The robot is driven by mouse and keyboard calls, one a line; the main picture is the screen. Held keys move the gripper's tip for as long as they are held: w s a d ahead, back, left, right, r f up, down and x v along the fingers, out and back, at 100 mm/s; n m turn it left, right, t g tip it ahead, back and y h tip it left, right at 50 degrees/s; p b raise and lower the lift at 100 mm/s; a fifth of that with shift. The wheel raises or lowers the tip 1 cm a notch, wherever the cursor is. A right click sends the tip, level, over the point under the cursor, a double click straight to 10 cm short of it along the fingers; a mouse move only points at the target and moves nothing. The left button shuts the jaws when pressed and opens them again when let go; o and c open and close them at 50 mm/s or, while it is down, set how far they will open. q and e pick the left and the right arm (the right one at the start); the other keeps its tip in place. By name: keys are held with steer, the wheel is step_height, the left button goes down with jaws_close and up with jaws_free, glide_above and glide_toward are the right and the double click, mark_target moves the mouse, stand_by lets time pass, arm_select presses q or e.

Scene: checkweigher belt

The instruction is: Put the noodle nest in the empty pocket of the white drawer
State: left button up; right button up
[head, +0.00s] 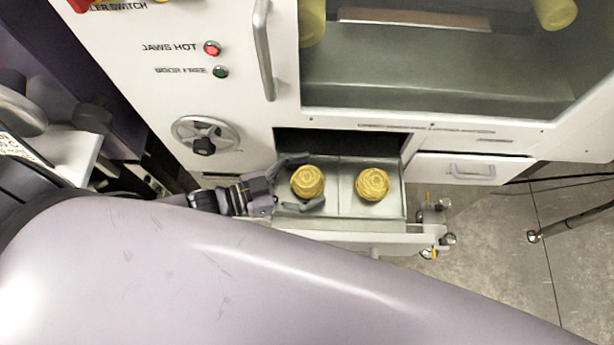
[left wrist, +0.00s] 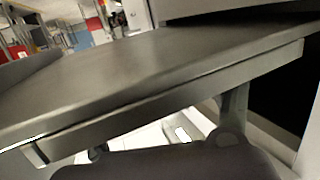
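The white drawer (head: 350,238) is pulled out below the machine in the head view. Its grey inside has a thin divider with a pocket on each side. One yellow noodle nest (head: 313,190) is at the left pocket, and another noodle nest (head: 372,184) sits in the right pocket. My left gripper (head: 308,181) reaches in from the left, with its fingers apart on the far and near sides of the left nest. Small gaps seem to show between fingers and nest. Neither nest is seen in the left wrist view. My right gripper is not in view.
A closed drawer (head: 472,170) is to the right. A vertical door handle (head: 264,50) and a round handwheel (head: 205,138) are on the white front. A grey panel (left wrist: 130,75) fills much of the left wrist view. My large arm link covers the head view's foreground.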

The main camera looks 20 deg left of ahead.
arm_select(q)
steer(key=shift+o, duration=0.2)
stand_by(0.3)
steer(key=shift+r, duration=0.25)
steer(key=v, duration=1.2)
steer(key=shift+f, duration=0.1)
